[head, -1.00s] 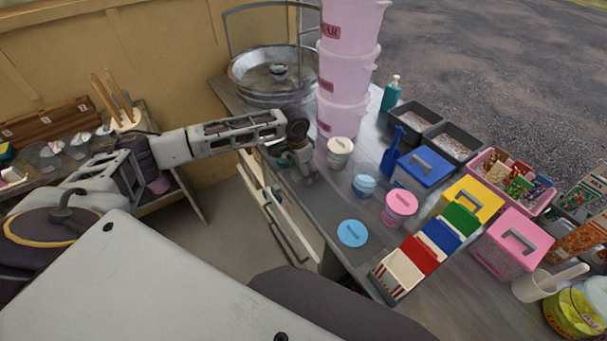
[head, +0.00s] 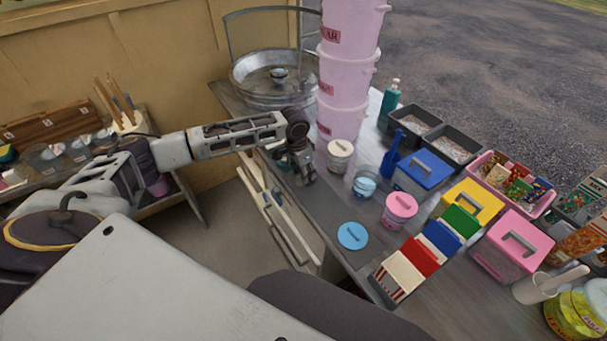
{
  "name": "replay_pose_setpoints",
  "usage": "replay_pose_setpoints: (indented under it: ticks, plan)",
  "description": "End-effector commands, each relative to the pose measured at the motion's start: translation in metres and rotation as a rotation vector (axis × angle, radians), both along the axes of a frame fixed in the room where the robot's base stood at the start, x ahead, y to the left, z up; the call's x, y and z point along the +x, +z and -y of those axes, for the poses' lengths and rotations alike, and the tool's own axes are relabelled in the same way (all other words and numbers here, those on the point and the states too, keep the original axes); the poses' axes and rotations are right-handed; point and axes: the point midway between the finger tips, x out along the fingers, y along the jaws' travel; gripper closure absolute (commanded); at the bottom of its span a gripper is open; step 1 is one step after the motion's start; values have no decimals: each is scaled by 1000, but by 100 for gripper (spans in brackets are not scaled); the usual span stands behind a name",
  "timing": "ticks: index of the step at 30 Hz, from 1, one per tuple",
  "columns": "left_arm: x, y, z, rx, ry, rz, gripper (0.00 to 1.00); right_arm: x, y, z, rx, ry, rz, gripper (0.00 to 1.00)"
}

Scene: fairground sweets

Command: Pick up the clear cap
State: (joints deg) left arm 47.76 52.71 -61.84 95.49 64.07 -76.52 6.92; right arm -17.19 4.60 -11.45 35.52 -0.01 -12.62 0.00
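Several small clear or grey rounded pieces lie on the low bench at the far left, one of them here (head: 47,154). They are too small and dim for me to tell which is a clear cap. My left gripper (head: 303,177) points down at the left edge of the long counter, beside a white-lidded tub (head: 339,154) and far to the right of those pieces. I cannot make out whether its fingers are apart, and no held object shows. My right gripper is not in view.
The low bench (head: 183,192) also holds a wooden rack (head: 45,121) and upright sticks. The counter carries a metal bowl (head: 270,80), stacked pink buckets (head: 345,88), a blue lid (head: 352,236), a pink-lidded tub (head: 400,208) and coloured boxes. Bare floor lies between bench and counter.

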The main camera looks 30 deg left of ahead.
Motion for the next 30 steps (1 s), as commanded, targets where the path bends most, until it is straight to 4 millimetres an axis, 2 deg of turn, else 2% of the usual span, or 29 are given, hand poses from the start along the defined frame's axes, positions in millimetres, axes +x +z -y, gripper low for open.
replay_pose_setpoints:
  ticks: [1, 4, 6, 8, 21, 30]
  plan:
    - [-4, -5, 1, 1, -2, -10, 81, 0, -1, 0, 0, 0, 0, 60]
    - [-4, -1, 1, 1, -2, -11, 82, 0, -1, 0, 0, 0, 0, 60]
    - [-4, 4, 1, 1, -2, -11, 94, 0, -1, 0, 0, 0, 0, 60]
    - [-3, 9, 1, 0, -2, -9, 100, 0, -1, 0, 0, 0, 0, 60]
    - [-1, 74, 0, 0, 0, -4, 100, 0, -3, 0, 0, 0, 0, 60]
    - [-1, 97, 0, 0, 0, -4, 100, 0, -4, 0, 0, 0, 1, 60]
